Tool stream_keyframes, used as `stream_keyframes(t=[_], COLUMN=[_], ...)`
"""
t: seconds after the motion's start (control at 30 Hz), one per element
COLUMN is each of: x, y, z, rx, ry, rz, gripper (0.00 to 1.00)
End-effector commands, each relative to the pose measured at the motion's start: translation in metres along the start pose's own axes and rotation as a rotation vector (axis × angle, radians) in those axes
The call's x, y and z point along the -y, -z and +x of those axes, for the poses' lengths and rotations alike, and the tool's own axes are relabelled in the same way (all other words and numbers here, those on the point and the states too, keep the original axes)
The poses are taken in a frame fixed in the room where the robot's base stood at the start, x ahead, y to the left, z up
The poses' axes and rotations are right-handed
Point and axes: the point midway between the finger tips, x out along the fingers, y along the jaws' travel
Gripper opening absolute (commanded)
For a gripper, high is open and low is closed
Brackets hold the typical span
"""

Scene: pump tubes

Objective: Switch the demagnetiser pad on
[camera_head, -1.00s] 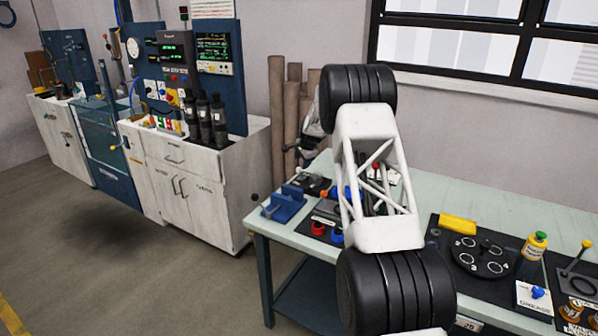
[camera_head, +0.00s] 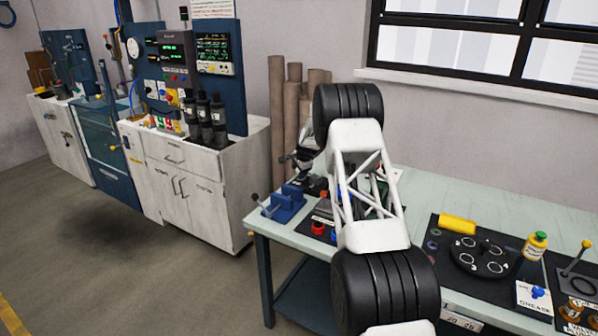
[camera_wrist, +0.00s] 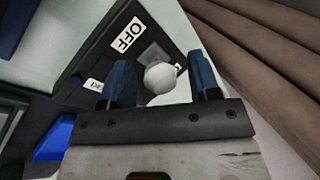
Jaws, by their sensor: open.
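In the wrist view my gripper (camera_wrist: 162,80) is open, its two blue fingers on either side of a round white knob (camera_wrist: 160,77). I cannot tell whether either finger touches the knob. The knob stands in front of a grey plate on a dark panel (camera_wrist: 100,50). A white OFF label (camera_wrist: 126,35) lies beyond the knob, up and to the left. A second label beside the right finger is mostly hidden, and a small one by the left finger is partly covered. In the head view my arm hides the knob and most of the panel.
A blue fixture (camera_head: 284,204) stands at the bench's left end, with a red knob (camera_head: 318,228) near it. Brown rolls (camera_head: 277,100) stand behind the bench.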

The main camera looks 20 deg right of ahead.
Motion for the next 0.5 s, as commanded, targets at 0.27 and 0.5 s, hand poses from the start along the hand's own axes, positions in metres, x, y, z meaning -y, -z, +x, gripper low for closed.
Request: stream_keyframes(t=[0.27, 0.5], x=[-0.0001, -0.0001], y=[0.0001, 0.0001], z=[-0.0001, -0.0001], rx=[0.000, 0.000], ry=[0.000, 0.000], rz=[0.000, 0.000], gripper=[0.46, 0.09])
